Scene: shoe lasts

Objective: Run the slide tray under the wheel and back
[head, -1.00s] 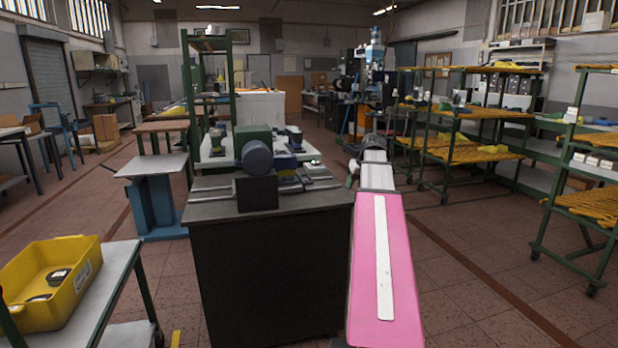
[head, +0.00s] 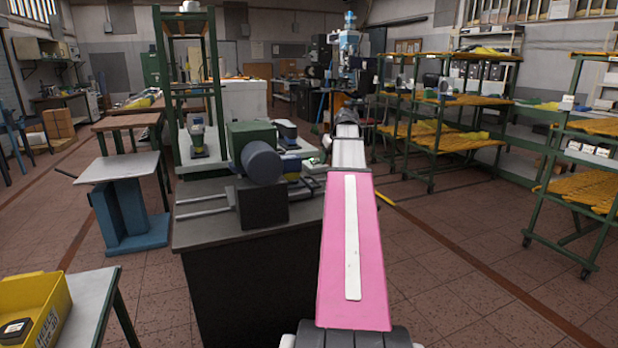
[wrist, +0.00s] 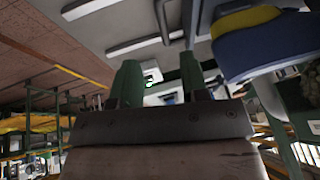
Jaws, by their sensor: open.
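The grinding machine stands on a dark bench (head: 250,236) in the head view. It has a dark blue-grey round drum (head: 262,163), which looks like the wheel, a green housing (head: 245,134) and a dark block (head: 263,208) with two metal rods (head: 204,206) out to its left. I cannot make out the slide tray for certain; pale metal bars (wrist: 146,44) on a grey surface show in the wrist view. My gripper (wrist: 158,76) is open, its two green fingers apart with nothing seen held. A blue and yellow body (wrist: 255,45) is close on the right there.
A blue stand with a grey top (head: 118,166) is left of the bench. A yellow bin (head: 35,302) sits on a trolley at the lower left. Green racks with orange shelves (head: 450,140) line the right. The tiled floor right of the bench is clear.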

